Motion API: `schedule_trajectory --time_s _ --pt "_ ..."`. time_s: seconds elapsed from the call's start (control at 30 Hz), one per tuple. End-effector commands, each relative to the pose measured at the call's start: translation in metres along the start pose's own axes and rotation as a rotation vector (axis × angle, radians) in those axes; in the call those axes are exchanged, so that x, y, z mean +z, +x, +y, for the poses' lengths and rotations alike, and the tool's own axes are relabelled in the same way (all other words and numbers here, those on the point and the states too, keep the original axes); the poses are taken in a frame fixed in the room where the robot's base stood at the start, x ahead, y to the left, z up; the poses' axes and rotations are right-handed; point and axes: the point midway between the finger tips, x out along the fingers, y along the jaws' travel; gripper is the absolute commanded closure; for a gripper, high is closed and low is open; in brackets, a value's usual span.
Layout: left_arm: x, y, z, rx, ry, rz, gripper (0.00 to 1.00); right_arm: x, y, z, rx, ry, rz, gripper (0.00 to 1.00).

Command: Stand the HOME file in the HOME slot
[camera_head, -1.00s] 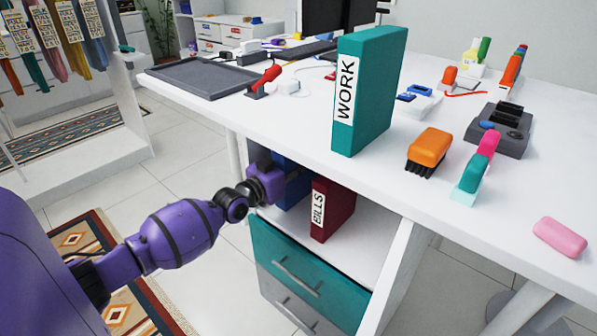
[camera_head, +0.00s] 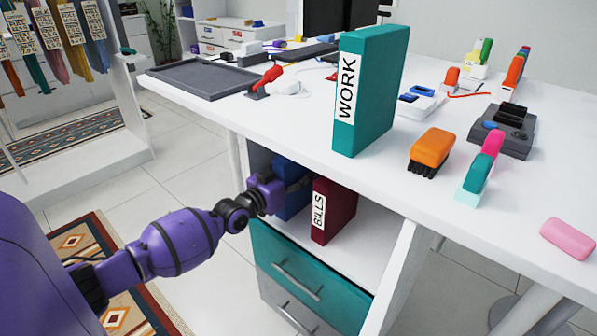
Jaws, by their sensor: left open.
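A blue file (camera_head: 289,208) stands in the open shelf under the desk, left of the dark red BILLS file (camera_head: 333,211). No label shows on the blue file, so I cannot tell from here whether it is the HOME file. My left gripper (camera_head: 284,187) is open at the blue file's near left side and hides part of it. I cannot tell whether the fingers touch it. The teal WORK file (camera_head: 371,92) stands upright on the desk top. No slot marked HOME can be made out. My right gripper is out of view.
The desk top (camera_head: 300,124) overhangs the shelf, and the teal drawer (camera_head: 308,273) lies below it. The shelf floor (camera_head: 370,250) is bare right of the BILLS file. An orange brush (camera_head: 430,147) and a grey tray (camera_head: 203,77) lie on the desk.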

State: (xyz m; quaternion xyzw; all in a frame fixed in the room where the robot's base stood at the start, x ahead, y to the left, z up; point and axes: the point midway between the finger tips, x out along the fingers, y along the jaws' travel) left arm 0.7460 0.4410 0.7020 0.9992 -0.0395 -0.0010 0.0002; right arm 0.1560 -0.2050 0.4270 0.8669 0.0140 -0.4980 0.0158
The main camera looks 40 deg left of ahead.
Motion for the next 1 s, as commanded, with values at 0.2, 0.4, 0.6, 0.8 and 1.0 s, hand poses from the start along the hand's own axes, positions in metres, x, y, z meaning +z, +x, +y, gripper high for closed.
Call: schedule_trajectory --time_s 0.2,0.4,0.6,0.8,1.0 --pt "-0.002 -0.032 0.0 0.0 0.0 -0.001 0.47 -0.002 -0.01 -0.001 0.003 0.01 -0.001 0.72" --pt "-0.002 -0.076 0.0 -0.001 0.0 -0.001 0.47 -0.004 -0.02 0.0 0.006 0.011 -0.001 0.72" --pt "-0.001 -0.108 -0.001 -0.001 0.0 0.0 0.47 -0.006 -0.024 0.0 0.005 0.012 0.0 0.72" --pt "-0.001 -0.12 0.0 0.0 0.001 0.001 0.47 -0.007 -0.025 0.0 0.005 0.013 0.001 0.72" --pt "0.005 -0.124 0.002 0.001 -0.001 -0.009 0.47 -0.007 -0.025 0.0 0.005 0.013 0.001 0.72"
